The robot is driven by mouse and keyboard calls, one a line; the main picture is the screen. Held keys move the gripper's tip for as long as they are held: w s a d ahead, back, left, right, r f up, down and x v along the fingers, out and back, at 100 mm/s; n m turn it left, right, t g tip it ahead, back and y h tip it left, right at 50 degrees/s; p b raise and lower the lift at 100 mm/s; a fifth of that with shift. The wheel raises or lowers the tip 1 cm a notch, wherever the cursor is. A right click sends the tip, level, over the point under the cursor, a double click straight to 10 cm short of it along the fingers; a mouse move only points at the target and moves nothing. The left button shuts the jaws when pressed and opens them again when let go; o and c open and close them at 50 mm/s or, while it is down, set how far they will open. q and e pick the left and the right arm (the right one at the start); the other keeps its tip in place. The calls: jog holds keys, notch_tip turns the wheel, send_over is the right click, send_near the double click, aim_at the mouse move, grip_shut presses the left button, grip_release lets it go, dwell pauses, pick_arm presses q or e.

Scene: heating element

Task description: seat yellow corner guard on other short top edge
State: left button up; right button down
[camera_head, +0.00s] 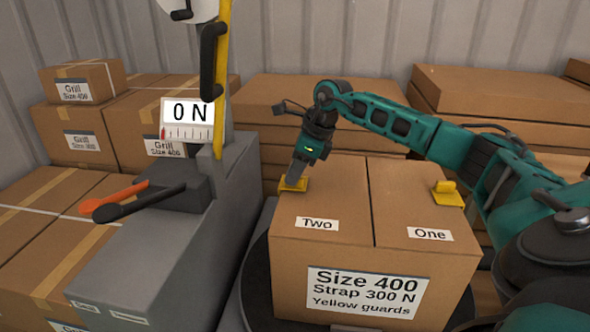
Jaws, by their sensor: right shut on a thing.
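A cardboard box (420,268) stands on a dark round turntable (258,290). Its labels read "Size 400, Strap 300 N, Yellow guards", with "Two" at the left of its top and "One" at the right. One yellow corner guard (447,195) sits on the right short top edge, near the "One" label. My right gripper (296,178) is shut on a second yellow corner guard (291,185) at the left short top edge. Whether that guard touches the edge fully is hard to tell. My left gripper is not in view.
A grey strapping machine (190,245) stands left of the box, with a yellow upright, an orange lever (115,197), a black lever and a display (188,120) reading "0 N". Stacked cartons (500,100) fill the back and left. My right arm spans the area above the box's right rear.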

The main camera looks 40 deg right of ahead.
jog(key=c, duration=1)
grip_release()
pick_arm(q)
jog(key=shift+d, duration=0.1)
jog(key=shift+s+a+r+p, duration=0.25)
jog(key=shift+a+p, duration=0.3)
jog(key=shift+p, duration=0.35)
pick_arm(e)
jog(key=v, duration=1.3)
